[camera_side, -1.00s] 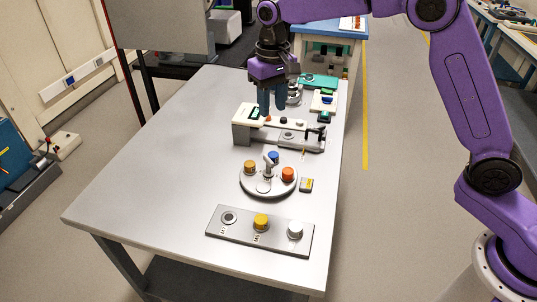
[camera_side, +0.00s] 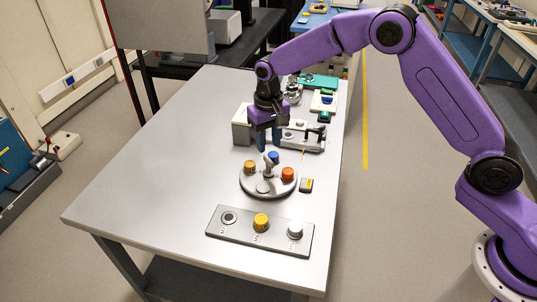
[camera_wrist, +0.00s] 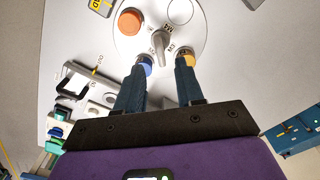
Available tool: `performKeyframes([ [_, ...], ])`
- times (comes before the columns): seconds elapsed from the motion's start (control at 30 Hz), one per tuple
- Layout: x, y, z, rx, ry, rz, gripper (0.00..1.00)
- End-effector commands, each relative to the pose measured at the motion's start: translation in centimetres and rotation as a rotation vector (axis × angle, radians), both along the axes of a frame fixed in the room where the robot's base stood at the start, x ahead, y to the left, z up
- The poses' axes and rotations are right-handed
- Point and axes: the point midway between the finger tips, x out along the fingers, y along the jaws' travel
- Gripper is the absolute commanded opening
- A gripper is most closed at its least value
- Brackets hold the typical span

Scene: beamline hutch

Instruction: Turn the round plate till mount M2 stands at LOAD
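The round plate (camera_side: 254,186) lies on the table with an orange piece (camera_side: 288,174), a yellow piece (camera_side: 250,166), a blue piece (camera_side: 274,156) and an empty pale seat (camera_side: 264,186). A grey upright handle (camera_wrist: 161,45) stands near its middle.
A grey strip (camera_side: 245,233) in front has an empty socket, a yellow piece (camera_side: 261,221) and a white piece (camera_side: 295,231). A fixture with a black clamp (camera_side: 315,132) stands close behind the plate. The table's left side is clear.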

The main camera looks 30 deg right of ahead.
Motion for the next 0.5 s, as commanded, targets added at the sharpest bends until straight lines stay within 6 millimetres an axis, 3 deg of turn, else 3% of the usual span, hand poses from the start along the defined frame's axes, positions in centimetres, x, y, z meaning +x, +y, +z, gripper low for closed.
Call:
performKeyframes([
  [0.2,0.0,0.0,-3.5,-0.001,0.002,0.000,0.37],
  [0.5,0.0,0.0,-5.4,0.000,0.000,0.001,0.37],
])
